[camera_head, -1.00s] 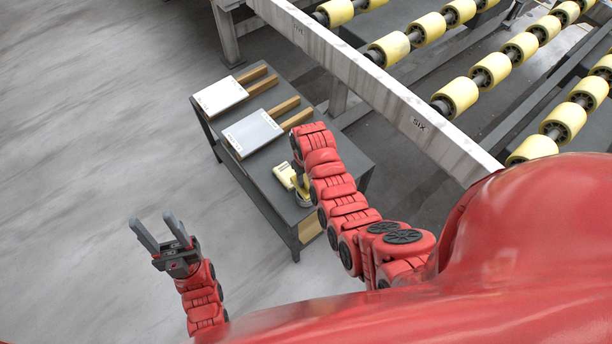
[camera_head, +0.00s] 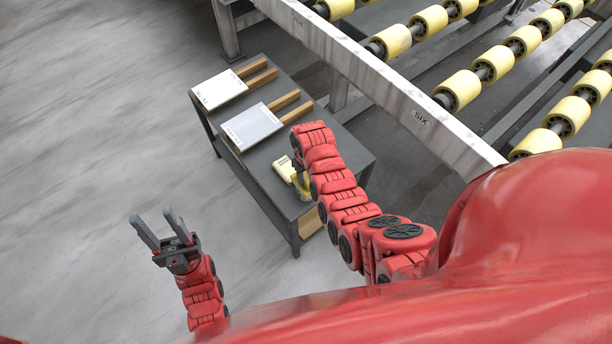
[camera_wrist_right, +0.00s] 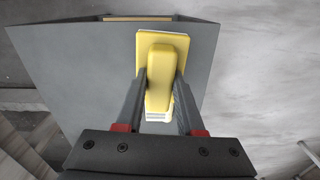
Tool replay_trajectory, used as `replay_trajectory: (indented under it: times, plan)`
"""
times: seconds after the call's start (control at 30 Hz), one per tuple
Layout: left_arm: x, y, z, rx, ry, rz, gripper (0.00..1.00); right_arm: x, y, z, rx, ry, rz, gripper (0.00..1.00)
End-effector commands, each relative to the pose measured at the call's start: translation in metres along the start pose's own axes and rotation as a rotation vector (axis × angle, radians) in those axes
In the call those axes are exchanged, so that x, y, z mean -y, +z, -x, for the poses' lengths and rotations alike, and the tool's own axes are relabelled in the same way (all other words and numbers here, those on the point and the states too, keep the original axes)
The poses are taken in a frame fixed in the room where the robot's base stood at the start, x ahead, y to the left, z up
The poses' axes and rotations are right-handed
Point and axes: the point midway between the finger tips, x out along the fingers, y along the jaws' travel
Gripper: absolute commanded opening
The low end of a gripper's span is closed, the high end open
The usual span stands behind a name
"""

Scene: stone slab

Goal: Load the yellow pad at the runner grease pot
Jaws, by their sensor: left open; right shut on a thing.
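The yellow pad (camera_wrist_right: 162,80) is a flat plate with a raised grip. My right gripper (camera_wrist_right: 160,92) is shut on that grip, and the pad is above the dark table. In the head view my right gripper is mostly hidden behind its red arm, with the yellow pad (camera_head: 301,188) showing beside it near the table's front end. The grease pot is not visible now; the pad and arm may cover it. I cannot tell whether the pad touches anything below. My left gripper (camera_head: 155,232) is open and empty over the floor, left of the table.
Two pale boards (camera_head: 252,127) rest on wooden strips farther back. A steel beam (camera_head: 400,103) marked SIX and yellow rollers (camera_head: 458,90) stand to the right. The floor at left is clear.

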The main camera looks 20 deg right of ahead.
Motion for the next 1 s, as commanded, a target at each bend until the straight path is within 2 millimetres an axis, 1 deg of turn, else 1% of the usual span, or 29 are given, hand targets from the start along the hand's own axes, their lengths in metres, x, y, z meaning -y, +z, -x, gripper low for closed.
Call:
replay_trajectory:
  times: [0.8, 1.0]
  plan:
    - [-0.0003, 0.0011, 0.0065, 0.000, 0.000, 0.000, 0.50, 0.0000, 0.0000, -0.0095, 0.000, 0.000, 0.000, 0.00]
    - [-0.0003, 0.0010, 0.0060, 0.000, 0.000, 0.000, 0.50, 0.0000, -0.0001, -0.0090, 0.000, 0.000, 0.000, 0.00]
